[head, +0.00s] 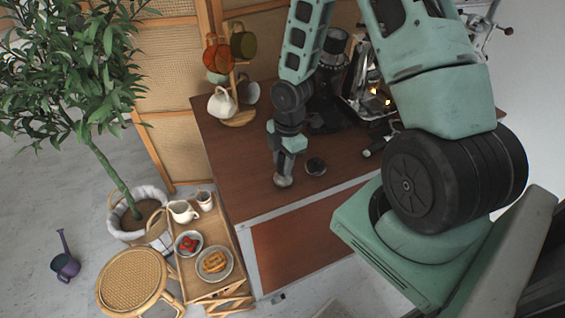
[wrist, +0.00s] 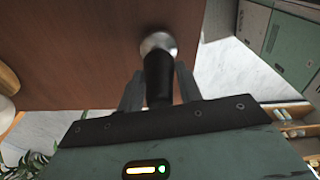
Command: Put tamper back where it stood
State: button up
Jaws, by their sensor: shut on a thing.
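The tamper has a black handle and a round silver base (wrist: 158,43); its base also shows in the head view (head: 283,182), low over or on the brown counter. My gripper (head: 287,162) is shut on the tamper's handle, with one finger on each side in the wrist view (wrist: 158,88). The tamper's base points down toward the counter (head: 235,160), near its front edge. I cannot tell whether the base touches the wood. A small dark round piece (head: 315,166) lies on the counter just right of the tamper.
A mug tree (head: 238,117) with several cups stands at the counter's back left. A black grinder (head: 328,100) and a metal espresso machine (head: 363,88) stand behind my gripper. A wooden tray table (head: 222,240) is at the front left. The counter left of my gripper is clear.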

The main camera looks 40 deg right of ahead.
jog(key=shift+f, duration=0.5)
jog(key=shift+f, duration=0.2)
jog(key=o, duration=1.1)
